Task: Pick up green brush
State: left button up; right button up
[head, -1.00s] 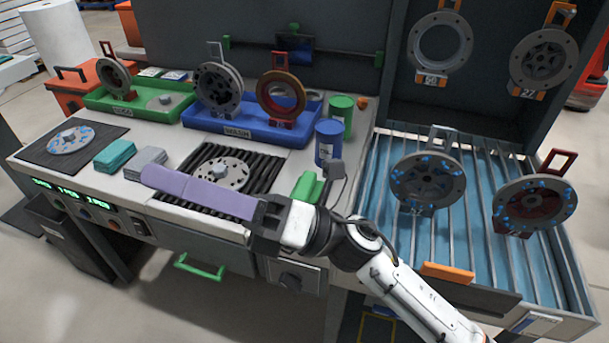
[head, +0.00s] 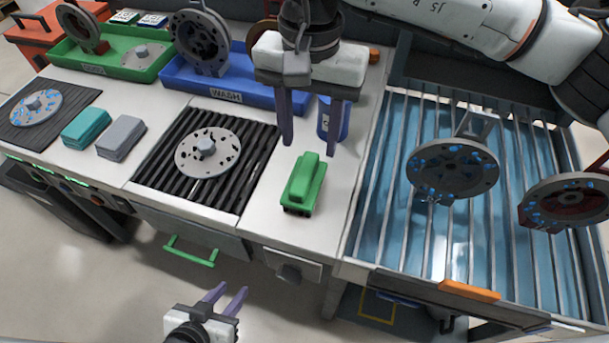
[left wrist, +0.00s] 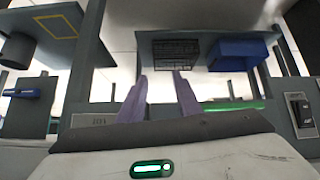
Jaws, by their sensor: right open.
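My right gripper (head: 310,146) points down from above, just behind the brush in the picture. Its two purple fingers are spread and nothing is between them. My left gripper (head: 232,288) is low in front of the bench, well away from the brush. Its fingers are apart and empty, as they also are in the left wrist view (left wrist: 160,76). The brush does not show in the left wrist view.
A speckled disc (head: 188,163) lies on the black ribbed mat. A blue can (head: 325,121) stands close behind my right fingers. A blue tray (head: 262,97) labelled WASH is at the back. A green drawer handle (head: 192,257) projects in front.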

aim_at(305, 171)
jog(key=f, duration=0.2)
jog(key=f+p, duration=0.1)
jog(key=f, duration=0.5)
jog(key=shift+s+a+f, duration=0.1)
jog(key=shift+a+f, duration=0.05)
jog(key=shift+a, duration=0.2)
grip_shut()
